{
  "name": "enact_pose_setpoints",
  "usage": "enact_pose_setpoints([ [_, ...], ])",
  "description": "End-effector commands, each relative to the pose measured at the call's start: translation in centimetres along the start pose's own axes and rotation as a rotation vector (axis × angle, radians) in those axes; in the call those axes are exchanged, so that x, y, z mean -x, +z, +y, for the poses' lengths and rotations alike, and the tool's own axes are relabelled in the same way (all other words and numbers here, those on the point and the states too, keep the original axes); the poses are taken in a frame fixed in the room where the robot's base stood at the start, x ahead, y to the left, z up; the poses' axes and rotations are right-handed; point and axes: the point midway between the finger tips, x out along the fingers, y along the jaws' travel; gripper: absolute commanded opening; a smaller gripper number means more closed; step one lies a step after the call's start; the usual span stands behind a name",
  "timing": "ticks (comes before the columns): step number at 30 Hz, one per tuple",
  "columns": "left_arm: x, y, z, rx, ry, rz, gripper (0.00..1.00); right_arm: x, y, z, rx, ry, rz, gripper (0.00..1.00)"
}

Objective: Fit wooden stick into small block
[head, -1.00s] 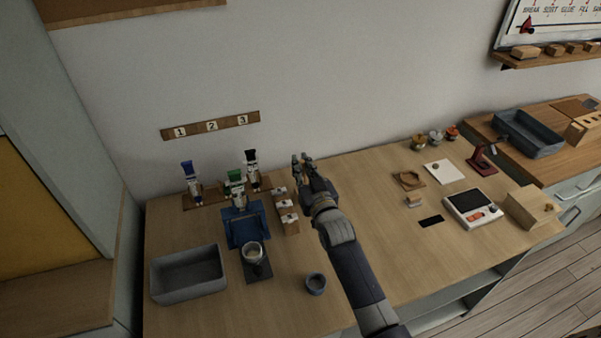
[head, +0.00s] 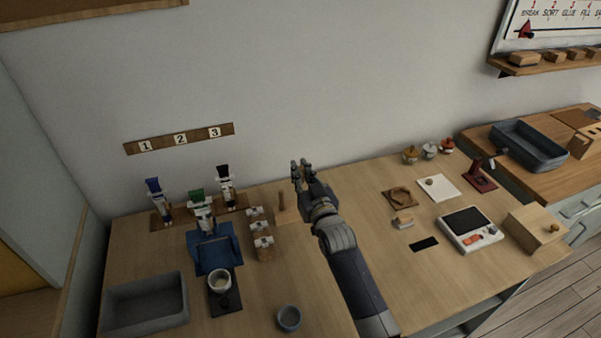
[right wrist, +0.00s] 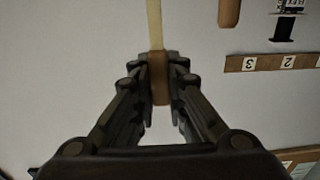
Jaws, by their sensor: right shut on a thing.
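My right gripper (head: 301,166) is raised above the back of the workbench. In the right wrist view, the right gripper (right wrist: 159,75) is shut on a slim wooden stick, with a brown part (right wrist: 159,82) between the fingers and a pale shaft (right wrist: 154,22) running to the top edge. The stick is hard to make out in the head view. The gripper is apart from the block. My left gripper is not in view.
A small cup (head: 288,318) stands in front. A scale (head: 470,230) and wooden box (head: 534,233) are at right.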

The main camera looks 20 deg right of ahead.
Motion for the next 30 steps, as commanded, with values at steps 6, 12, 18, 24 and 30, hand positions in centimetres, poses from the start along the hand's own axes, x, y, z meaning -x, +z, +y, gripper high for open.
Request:
enact_pose_setpoints([
  [6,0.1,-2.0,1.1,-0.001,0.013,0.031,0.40,0.0,-0.1,0.0,0.000,0.000,0.001,0.02],
  [12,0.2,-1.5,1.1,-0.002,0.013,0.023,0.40,0.0,0.2,0.0,0.000,0.000,0.000,0.02],
  [18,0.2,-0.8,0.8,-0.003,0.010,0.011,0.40,0.0,0.2,0.0,0.000,0.000,0.000,0.02],
  [24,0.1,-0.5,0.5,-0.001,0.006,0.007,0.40,0.0,0.2,0.0,0.000,0.000,0.001,0.02],
  [30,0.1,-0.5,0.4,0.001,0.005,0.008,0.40,0.0,0.5,0.0,0.000,0.000,0.000,0.02],
])
